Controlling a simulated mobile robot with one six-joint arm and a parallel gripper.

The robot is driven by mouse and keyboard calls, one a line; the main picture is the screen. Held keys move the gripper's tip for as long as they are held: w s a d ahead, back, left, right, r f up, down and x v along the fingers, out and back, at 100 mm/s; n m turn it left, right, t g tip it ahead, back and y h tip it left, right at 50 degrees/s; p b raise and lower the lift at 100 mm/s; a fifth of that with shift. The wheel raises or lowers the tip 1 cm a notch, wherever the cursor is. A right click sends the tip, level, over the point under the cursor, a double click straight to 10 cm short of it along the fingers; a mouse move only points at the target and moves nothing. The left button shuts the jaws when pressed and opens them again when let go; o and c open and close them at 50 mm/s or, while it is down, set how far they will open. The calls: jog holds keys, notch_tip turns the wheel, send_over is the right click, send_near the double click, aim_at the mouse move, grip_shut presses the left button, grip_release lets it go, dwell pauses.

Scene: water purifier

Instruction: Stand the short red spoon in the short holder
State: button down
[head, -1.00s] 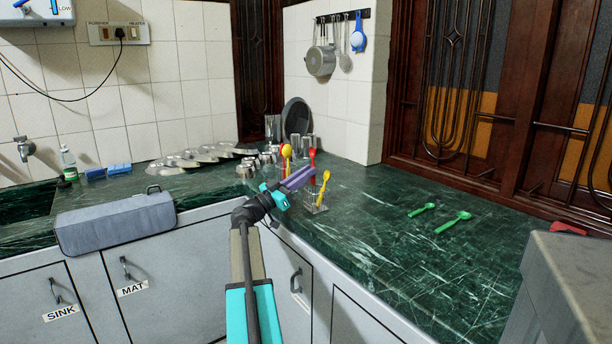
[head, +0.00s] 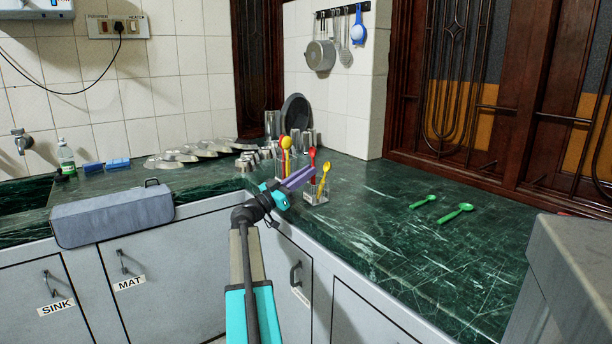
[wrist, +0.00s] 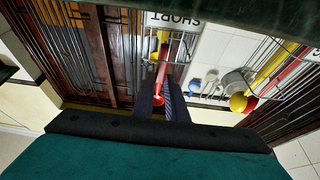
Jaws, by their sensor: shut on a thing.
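The short red spoon (head: 313,157) is upright, bowl up, at the short holder (head: 317,197), a clear wire rack on the counter. My gripper (head: 302,176) is shut on it from the left. In the wrist view the red spoon (wrist: 161,76) lies between my two dark fingers (wrist: 160,100), and its handle runs in at the holder's wire rim below an upside-down "SHORT" label (wrist: 175,20). How deep the handle sits is hidden. A yellow spoon (head: 324,176) stands in the same holder.
A second holder with a yellow spoon (head: 287,144) and a red one stands just behind, left of the short holder; its yellow spoon also shows in the wrist view (wrist: 238,103). Two green spoons (head: 465,208) lie to the right. Metal dishes (head: 205,147) stand further back.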

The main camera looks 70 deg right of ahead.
jog(key=c, duration=1.7)
grip_release()
jog(key=shift+w+a, duration=0.1)
jog(key=shift+a, duration=0.05)
jog(key=w+a+b, duration=0.1)
jog(key=a, duration=0.1)
jog(key=w+a+b, duration=0.2)
jog(key=a, duration=0.1)
jog(key=w+a+b, duration=0.1)
jog(key=a, duration=0.1)
jog(key=shift+w+a, duration=0.15)
jog(key=shift+w, duration=0.2)
dwell(1.1)
dwell(0.5)
